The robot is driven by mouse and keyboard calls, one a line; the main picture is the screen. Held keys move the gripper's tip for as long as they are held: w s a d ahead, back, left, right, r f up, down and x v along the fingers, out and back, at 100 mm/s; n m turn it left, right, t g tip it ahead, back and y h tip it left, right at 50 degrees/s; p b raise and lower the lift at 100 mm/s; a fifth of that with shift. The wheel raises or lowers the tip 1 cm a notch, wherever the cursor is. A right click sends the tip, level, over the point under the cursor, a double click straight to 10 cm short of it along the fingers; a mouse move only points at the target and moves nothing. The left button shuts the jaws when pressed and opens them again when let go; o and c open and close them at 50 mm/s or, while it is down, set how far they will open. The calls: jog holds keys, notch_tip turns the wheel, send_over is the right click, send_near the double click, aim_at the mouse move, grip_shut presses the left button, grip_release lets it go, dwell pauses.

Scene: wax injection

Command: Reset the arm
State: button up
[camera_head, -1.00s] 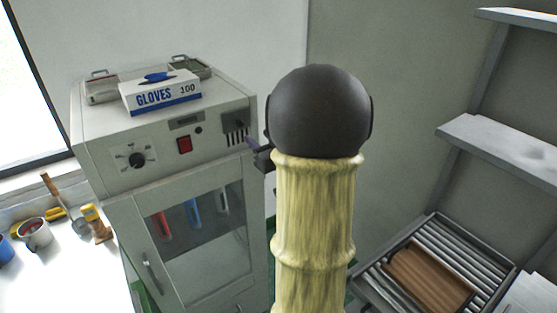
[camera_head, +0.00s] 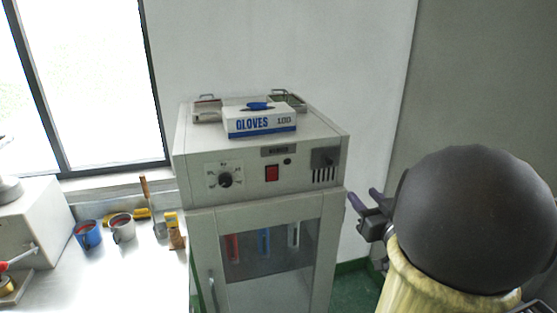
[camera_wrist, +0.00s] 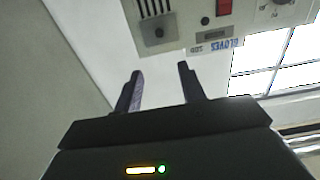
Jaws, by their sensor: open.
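My gripper (camera_head: 364,204) is at the right in the head view, just right of the cabinet's upper right corner, with my arm's dark round joint and yellow-sleeved link beside it. In the wrist view the two fingers of my gripper (camera_wrist: 161,88) stand apart with nothing between them. The white cabinet (camera_head: 200,152) with dial, red switch and vent is in front of the fingers. It also shows upside down at the top of the wrist view (camera_wrist: 190,32).
A gloves box (camera_head: 262,123) and two small metal trays sit on the cabinet. Red, blue and white items show behind its glass door. On the left, a bench (camera_head: 130,270) holds a blue mug (camera_head: 88,235), a white mug (camera_head: 121,230) and tools. A window (camera_head: 110,80) is behind.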

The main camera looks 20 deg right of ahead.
jog(key=w+a+f+g, duration=0.5)
jog(key=a+f+g, duration=0.2)
jog(key=a+f, duration=0.3)
jog(key=s+a+f+g+y, duration=0.1)
jog(key=s+a+f+g, duration=0.3)
jog(key=a, duration=0.3)
jog(key=s+a+f+n+g+y, duration=0.1)
jog(key=s+a+f+g, duration=0.3)
jog(key=a, duration=0.4)
jog(key=shift+s+f, duration=0.65)
jog(key=shift+s, duration=0.6)
jog(key=shift+a, duration=0.1)
jog(key=shift+c, duration=1.2)
jog(key=shift+w, duration=0.15)
